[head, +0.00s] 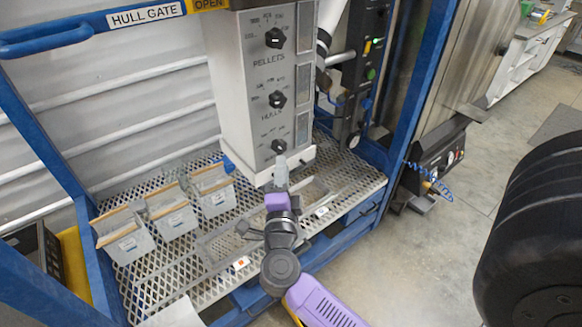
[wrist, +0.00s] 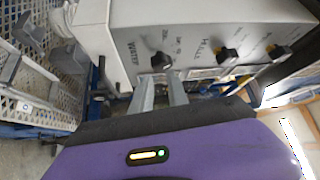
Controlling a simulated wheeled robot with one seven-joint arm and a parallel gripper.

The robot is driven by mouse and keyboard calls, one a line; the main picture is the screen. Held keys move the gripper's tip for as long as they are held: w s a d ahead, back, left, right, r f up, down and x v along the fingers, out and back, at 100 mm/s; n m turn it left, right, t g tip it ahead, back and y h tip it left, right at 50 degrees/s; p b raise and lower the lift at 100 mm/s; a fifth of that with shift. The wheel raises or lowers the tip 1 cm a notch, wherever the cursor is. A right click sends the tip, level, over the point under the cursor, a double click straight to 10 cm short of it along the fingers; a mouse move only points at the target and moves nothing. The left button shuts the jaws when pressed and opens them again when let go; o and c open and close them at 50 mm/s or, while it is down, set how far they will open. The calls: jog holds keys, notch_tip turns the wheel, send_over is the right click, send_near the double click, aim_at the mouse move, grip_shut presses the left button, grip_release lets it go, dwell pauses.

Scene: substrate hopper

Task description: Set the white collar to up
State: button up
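No part is clearly marked as the white collar. In the wrist view, a whitish round piece (wrist: 62,22) shows at the bottom end of the grey hopper (wrist: 200,14); it may be the collar, but its setting cannot be read. In the head view, the hopper (head: 226,90) has a panel with three black knobs. My gripper (head: 280,166) is in front of its lower part, just below the lowest knob (head: 279,146). In the wrist view, my gripper's two fingers (wrist: 160,78) are a little apart, close to the knob marked WATER (wrist: 161,61). Nothing is held between them.
Several grey bins (head: 172,216) stand on the mesh shelf (head: 216,286) at left. A white pipe (head: 331,14) runs beside the hopper. A blue frame (head: 408,85) borders the station at right. Open floor (head: 445,235) lies right of it, with a large black rounded object (head: 535,225).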

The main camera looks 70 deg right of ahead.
aim_at(295, 174)
notch_tip(295, 174, down, 8)
jog(key=s+d+m+g+y, duration=0.2)
jog(key=g, duration=0.1)
jog(key=shift+x, duration=3.65)
jog(key=shift+w+f, duration=0.1)
jog(key=shift+f, duration=0.05)
grip_shut()
